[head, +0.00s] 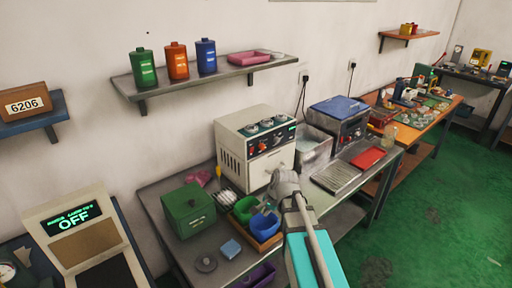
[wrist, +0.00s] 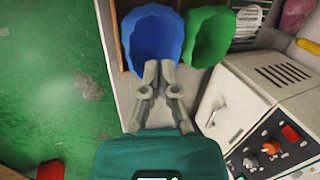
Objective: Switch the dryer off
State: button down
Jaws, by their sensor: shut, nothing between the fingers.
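A cream box-shaped machine (head: 240,152) with a front door stands on the grey bench; I take it for the dryer, but no readable label confirms this. Its control panel (wrist: 262,160) shows an orange knob (wrist: 270,148) and a red switch or lamp (wrist: 291,133) at the lower right of the wrist view. I cannot tell its on or off state. My gripper (wrist: 159,66) is shut and empty, in front of the machine and above the blue and green bins. It is apart from the control panel. It also shows in the head view (head: 266,208).
A blue bin (head: 264,224) and a green bin (head: 243,208) sit in a wooden tray below my gripper. A blue-topped machine (head: 337,108) and a steel basin (head: 312,150) stand to the right. A green box (head: 188,210) stands left. A display (head: 73,218) at far left reads OFF.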

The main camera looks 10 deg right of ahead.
jog(key=w+d+r+m+t+y+p, duration=0.1)
jog(key=w+d+r+m+t+p, duration=0.2)
jog(key=w+r+m, duration=0.4)
jog(key=w+d+r+m+t+y+p, duration=0.1)
jog(key=w+d+r+m+t+p, duration=0.2)
jog(key=w+r+m, duration=0.3)
jog(key=w+d+m+p, duration=0.1)
jog(key=w+m, duration=0.2)
jog(key=m, duration=0.3)
jog(key=shift+w+d+r+m, duration=0.15)
jog(key=shift+w+r+m, duration=0.15)
jog(key=shift+w+r, duration=0.1)
jog(key=shift+f, duration=0.1)
jog(key=b, duration=0.5)
send_near(252, 151)
jog(key=x, duration=0.5)
jog(key=shift+f, duration=0.55)
jog(key=shift+w+a, duration=0.35)
jog(key=shift+w, duration=0.25)
